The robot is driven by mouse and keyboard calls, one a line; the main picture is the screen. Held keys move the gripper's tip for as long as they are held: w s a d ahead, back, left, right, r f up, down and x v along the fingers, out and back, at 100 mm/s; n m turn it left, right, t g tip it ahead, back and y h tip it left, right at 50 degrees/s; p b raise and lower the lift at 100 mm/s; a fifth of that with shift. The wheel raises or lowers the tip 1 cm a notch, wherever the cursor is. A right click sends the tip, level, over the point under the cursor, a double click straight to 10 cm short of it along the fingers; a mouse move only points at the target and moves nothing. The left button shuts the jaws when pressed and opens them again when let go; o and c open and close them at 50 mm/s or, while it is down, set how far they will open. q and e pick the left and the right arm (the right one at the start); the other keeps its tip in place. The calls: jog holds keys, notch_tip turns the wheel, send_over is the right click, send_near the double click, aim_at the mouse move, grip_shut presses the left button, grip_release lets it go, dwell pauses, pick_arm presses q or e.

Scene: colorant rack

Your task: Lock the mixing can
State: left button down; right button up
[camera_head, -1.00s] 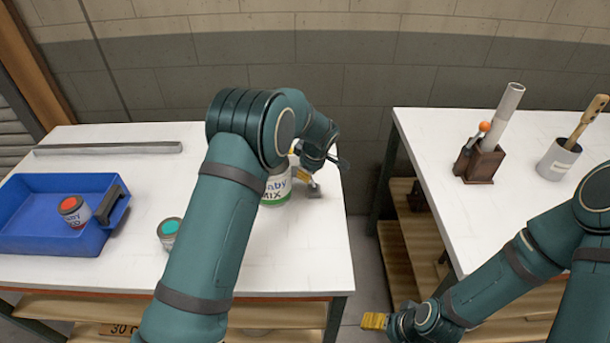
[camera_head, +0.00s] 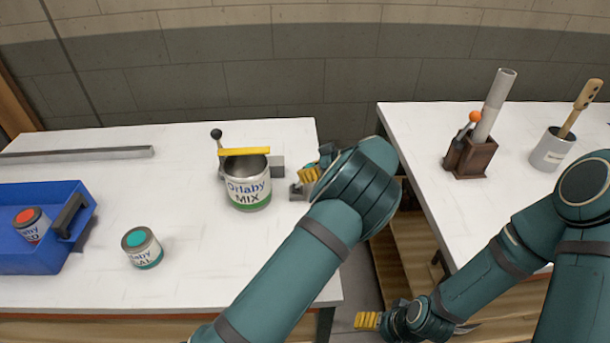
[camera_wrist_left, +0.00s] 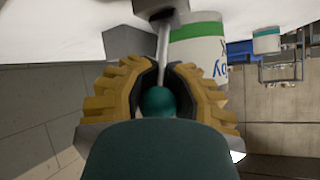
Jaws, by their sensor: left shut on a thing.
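The mixing can (camera_head: 248,190), grey with a green base band and "MIX" on its label, stands upright between grey clamp blocks (camera_head: 277,167) on the left table. A yellow bar (camera_head: 244,151) shows at its rim, with a black-knobbed rod (camera_head: 217,138) behind. My left gripper (camera_head: 312,174) is at the table's right edge, right of the can. In the left wrist view its yellow fingers are shut around a teal ball knob (camera_wrist_left: 158,101) on a thin metal rod; the can (camera_wrist_left: 200,62) shows just beyond. My right gripper (camera_head: 368,320) hangs low between the tables; its jaw opening is unclear.
A teal-lidded colorant can (camera_head: 142,248) stands at front left. A blue tray (camera_head: 62,195) holds a red-lidded can (camera_head: 32,224). A grey bar (camera_head: 80,154) lies behind. The right table carries a wooden holder (camera_head: 470,158) and a grey cup (camera_head: 553,152). A gap separates the tables.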

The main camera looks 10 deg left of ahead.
pick_arm(q)
jog(key=shift+w+d+r+y, duration=0.15)
jog(key=shift+d+r+y, duration=0.05)
jog(key=shift+d+y, duration=0.15)
dwell(0.3)
jog(key=c, duration=0.7)
grip_release()
jog(key=shift+d, duration=0.15)
jog(key=shift+c, duration=0.2)
jog(key=shift+o, duration=0.3)
jog(key=shift+f, duration=0.15)
jog(key=v, duration=1.1)
jog(key=shift+d, duration=0.35)
